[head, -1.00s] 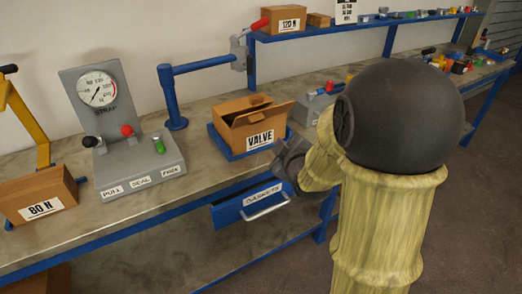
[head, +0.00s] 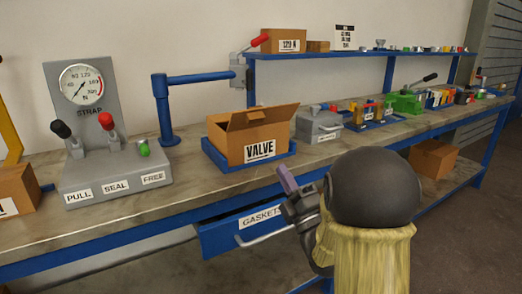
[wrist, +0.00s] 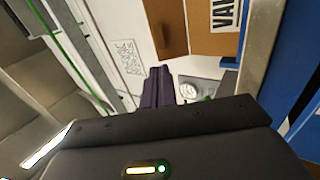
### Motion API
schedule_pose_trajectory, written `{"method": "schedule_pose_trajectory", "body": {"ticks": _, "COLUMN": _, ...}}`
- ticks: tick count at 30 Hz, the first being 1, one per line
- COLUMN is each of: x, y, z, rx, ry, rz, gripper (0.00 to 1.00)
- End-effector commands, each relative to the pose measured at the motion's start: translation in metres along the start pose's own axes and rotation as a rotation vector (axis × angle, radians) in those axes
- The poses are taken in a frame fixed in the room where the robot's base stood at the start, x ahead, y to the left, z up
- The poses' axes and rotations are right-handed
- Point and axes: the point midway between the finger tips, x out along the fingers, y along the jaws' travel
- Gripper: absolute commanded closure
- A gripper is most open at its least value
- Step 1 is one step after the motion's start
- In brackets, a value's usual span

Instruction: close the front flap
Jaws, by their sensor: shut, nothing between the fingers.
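The cardboard box labelled VALVE (head: 260,149) sits in a blue tray (head: 228,163) on the bench. Its top is open, with raised flaps (head: 271,115); I cannot tell for sure which one is the front flap. In the wrist view a darker brown panel (wrist: 166,25), apparently a raised flap, stands beside the labelled face (wrist: 213,40). My gripper (head: 284,172) is in front of the box at its lower right, fingers pointing up, apart from it. In the wrist view its purple-grey fingers (wrist: 158,80) are together and empty.
A blue GASKETS drawer (head: 225,235) sticks out under the bench, close to my gripper. A gauge stand with levers (head: 100,140) and a blue post with an arm (head: 165,105) stand left of the box. A grey case (head: 319,126) stands close on the right.

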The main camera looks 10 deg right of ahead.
Motion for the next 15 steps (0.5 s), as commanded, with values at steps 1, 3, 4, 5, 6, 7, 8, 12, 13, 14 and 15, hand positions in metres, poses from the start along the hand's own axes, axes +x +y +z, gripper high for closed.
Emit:
{"method": "schedule_pose_trajectory", "body": {"ticks": 1, "x": -0.0029, "y": -0.0022, "z": -0.0001, "rx": -0.007, "ry": 0.005, "rz": 0.011, "gripper": 1.0}}
{"method": "schedule_pose_trajectory", "body": {"ticks": 3, "x": -0.0026, "y": -0.0006, "z": -0.0005, "rx": -0.011, "ry": 0.008, "rz": 0.017, "gripper": 1.0}}
{"method": "schedule_pose_trajectory", "body": {"ticks": 4, "x": -0.0022, "y": 0.0, "z": -0.0005, "rx": -0.011, "ry": 0.008, "rz": 0.017, "gripper": 1.0}}
{"method": "schedule_pose_trajectory", "body": {"ticks": 5, "x": -0.0019, "y": 0.0004, "z": -0.0005, "rx": -0.011, "ry": 0.008, "rz": 0.017, "gripper": 1.0}}
{"method": "schedule_pose_trajectory", "body": {"ticks": 6, "x": -0.0017, "y": 0.0006, "z": -0.0006, "rx": -0.011, "ry": 0.007, "rz": 0.017, "gripper": 1.0}}
{"method": "schedule_pose_trajectory", "body": {"ticks": 7, "x": -0.0017, "y": 0.0007, "z": -0.0005, "rx": -0.01, "ry": 0.007, "rz": 0.016, "gripper": 1.0}}
{"method": "schedule_pose_trajectory", "body": {"ticks": 8, "x": -0.0017, "y": 0.0006, "z": -0.0005, "rx": -0.01, "ry": 0.007, "rz": 0.016, "gripper": 1.0}}
{"method": "schedule_pose_trajectory", "body": {"ticks": 12, "x": -0.0006, "y": 0.0006, "z": -0.0006, "rx": -0.01, "ry": 0.007, "rz": 0.016, "gripper": 1.0}}
{"method": "schedule_pose_trajectory", "body": {"ticks": 13, "x": 0.0003, "y": 0.0007, "z": -0.0006, "rx": -0.01, "ry": 0.007, "rz": 0.016, "gripper": 1.0}}
{"method": "schedule_pose_trajectory", "body": {"ticks": 14, "x": 0.0016, "y": 0.0008, "z": -0.0006, "rx": -0.01, "ry": 0.007, "rz": 0.016, "gripper": 1.0}}
{"method": "schedule_pose_trajectory", "body": {"ticks": 15, "x": 0.0042, "y": 0.0009, "z": -0.0007, "rx": -0.01, "ry": 0.007, "rz": 0.017, "gripper": 1.0}}
